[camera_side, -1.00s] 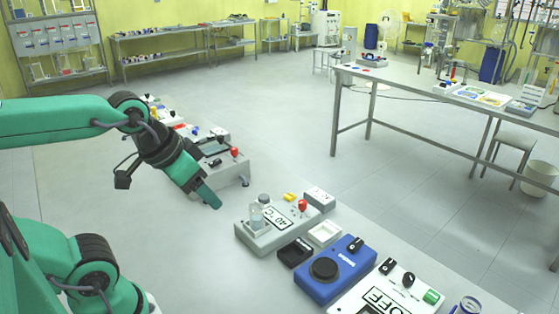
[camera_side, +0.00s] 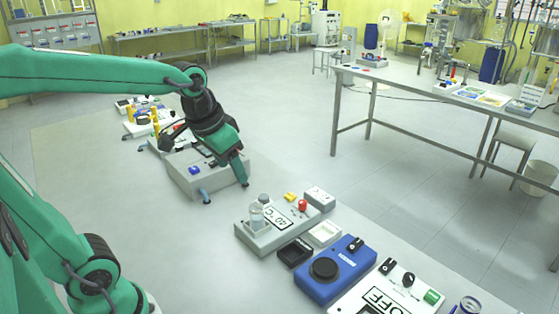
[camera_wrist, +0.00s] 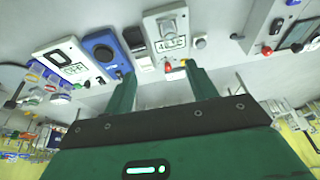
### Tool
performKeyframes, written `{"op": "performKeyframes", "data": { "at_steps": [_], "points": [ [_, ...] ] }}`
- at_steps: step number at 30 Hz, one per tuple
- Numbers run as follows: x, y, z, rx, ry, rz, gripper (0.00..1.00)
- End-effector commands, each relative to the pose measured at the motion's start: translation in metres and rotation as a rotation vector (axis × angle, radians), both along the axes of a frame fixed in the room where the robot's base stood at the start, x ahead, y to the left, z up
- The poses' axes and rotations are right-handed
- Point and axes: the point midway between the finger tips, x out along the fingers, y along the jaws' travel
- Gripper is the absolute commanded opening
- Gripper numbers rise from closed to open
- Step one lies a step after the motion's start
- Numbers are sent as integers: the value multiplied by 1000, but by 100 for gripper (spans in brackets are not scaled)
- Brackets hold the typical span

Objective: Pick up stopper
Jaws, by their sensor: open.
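My gripper (camera_side: 227,193) hangs above the bench, left of the white 40 °C device (camera_side: 273,229). Its two fingers are spread with nothing between them. In the wrist view my gripper (camera_wrist: 159,70) is open, with the 40 °C device (camera_wrist: 168,34) beyond the fingertips.
A grey box device (camera_side: 192,176) lies behind my fingers. A red knob (camera_side: 303,205), yellow piece (camera_side: 290,197), small grey box (camera_side: 319,198), black tray (camera_side: 295,251), white tray (camera_side: 324,234) and blue device (camera_side: 337,272) crowd the right side. Bare bench lies in front of the gripper.

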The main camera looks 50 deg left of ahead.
Motion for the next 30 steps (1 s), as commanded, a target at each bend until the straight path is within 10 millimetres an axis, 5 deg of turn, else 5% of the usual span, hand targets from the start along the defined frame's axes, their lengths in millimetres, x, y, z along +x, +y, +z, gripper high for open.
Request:
{"op": "performKeyframes", "data": {
  "at_steps": [14, 30],
  "points": [
    [83, 44, -31, 5, 141, 6, 57],
    [158, 108, -112, -16, 291, 4, 57]
  ]
}}
